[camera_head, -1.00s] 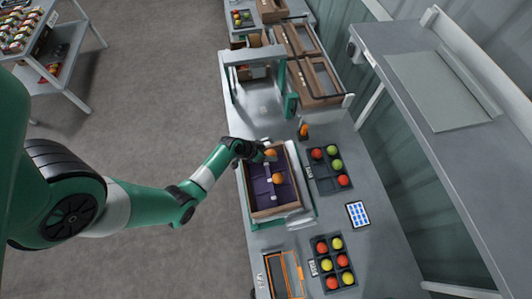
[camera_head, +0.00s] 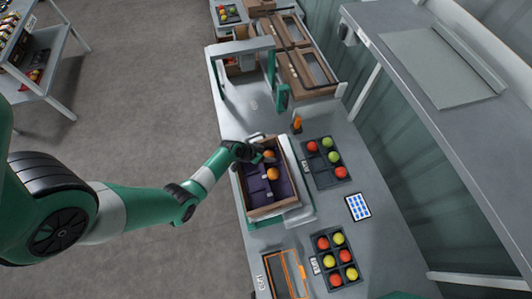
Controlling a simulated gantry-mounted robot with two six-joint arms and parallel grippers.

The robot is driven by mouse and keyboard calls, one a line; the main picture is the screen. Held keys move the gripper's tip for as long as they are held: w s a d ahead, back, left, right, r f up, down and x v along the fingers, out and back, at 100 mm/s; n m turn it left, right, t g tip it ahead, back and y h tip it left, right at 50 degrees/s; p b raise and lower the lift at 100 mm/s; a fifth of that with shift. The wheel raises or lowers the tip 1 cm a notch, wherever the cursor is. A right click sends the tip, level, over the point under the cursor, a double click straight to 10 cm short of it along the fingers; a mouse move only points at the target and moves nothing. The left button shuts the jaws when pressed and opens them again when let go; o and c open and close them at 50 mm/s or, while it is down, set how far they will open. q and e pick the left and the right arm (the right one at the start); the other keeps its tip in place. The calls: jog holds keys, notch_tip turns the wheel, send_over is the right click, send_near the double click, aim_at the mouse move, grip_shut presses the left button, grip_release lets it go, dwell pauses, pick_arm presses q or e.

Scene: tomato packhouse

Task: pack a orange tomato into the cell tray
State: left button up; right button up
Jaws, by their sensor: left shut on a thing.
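My left gripper (camera_head: 261,154) reaches into the upper end of a brown-walled crate (camera_head: 279,208) with a purple divided inside. It is shut on an orange tomato (camera_head: 269,154), partly hidden by the fingers. A second orange tomato (camera_head: 272,174) lies just below it in the crate. A dark cell tray (camera_head: 325,181) stands to the right of the crate. It holds two red and two yellow-green tomatoes, and its middle-left and lower-left cells are empty. My right gripper is not in view.
Another cell tray (camera_head: 335,260), full of red and yellow-green tomatoes, stands nearer the bottom. A blue-and-white panel (camera_head: 358,207) lies between the trays. An orange-framed box (camera_head: 284,275) is at the bottom left, and a small orange object (camera_head: 297,124) stands above the crate.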

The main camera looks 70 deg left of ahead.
pick_arm(q)
jog(key=shift+w+f, duration=0.1)
jog(key=shift+f, duration=0.5)
dwell(0.4)
jog(key=o, duration=1)
jog(key=shift+s+a+r+p, duration=0.1)
jog(key=shift+s+r+p, duration=0.35)
jog(key=shift+r+p, duration=1.5)
jog(key=shift+s+a+r+p, duration=0.1)
jog(key=shift+s+r+p, duration=0.4)
jog(key=shift+r+p, duration=1.45)
jog(key=shift+s+r+p, duration=0.45)
jog(key=shift+r+p, duration=1)
jog(key=shift+p, duration=1)
